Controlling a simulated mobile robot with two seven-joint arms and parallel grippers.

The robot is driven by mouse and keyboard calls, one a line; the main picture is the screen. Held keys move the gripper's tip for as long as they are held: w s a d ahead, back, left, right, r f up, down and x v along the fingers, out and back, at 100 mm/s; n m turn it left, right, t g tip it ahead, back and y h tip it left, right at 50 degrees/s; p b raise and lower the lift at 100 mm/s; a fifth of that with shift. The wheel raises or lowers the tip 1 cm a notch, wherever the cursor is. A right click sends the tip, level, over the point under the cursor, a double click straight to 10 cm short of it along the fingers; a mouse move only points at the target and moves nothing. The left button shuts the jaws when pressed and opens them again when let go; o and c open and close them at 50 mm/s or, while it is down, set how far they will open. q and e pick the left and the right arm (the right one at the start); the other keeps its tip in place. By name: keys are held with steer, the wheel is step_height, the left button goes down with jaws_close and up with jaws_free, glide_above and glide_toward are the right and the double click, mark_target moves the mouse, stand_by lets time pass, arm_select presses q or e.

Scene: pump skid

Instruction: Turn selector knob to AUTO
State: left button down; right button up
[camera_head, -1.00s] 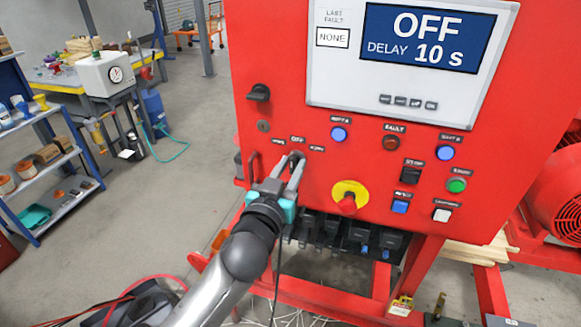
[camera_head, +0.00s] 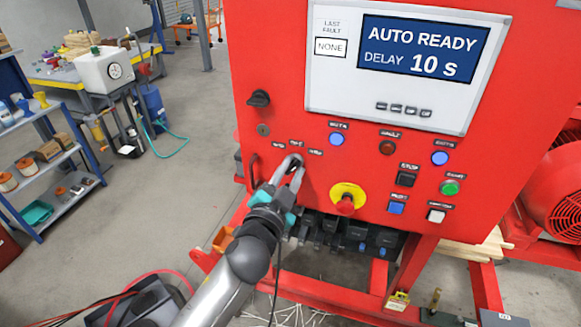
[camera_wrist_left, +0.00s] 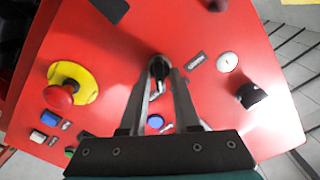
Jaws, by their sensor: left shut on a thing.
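The selector knob (camera_head: 296,159) is a small dark knob on the red panel (camera_head: 265,190), below the display and under a row of small labels. My left gripper (camera_head: 292,163) is shut on it, with one finger on each side. In the left wrist view the dark knob (camera_wrist_left: 158,66) shows between the two fingertips (camera_wrist_left: 158,74). The fingers hide most of the knob in the head view. The display (camera_head: 421,50) reads AUTO READY and DELAY 10 s. My right gripper is not in view.
A red emergency stop on a yellow disc (camera_head: 347,203) sits right of my gripper. A black rotary handle (camera_head: 258,99) is at the upper left. Several buttons, one a lit green one (camera_head: 449,188), fill the panel's right side.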

arm_select(q)
steer(key=shift+m, duration=1.2)
steer(key=c, duration=0.9)
jaws_free()
steer(key=shift+s, duration=0.1)
steer(key=b+v, duration=0.1)
steer(key=v, duration=1.4)
steer(key=shift+b, duration=0.35)
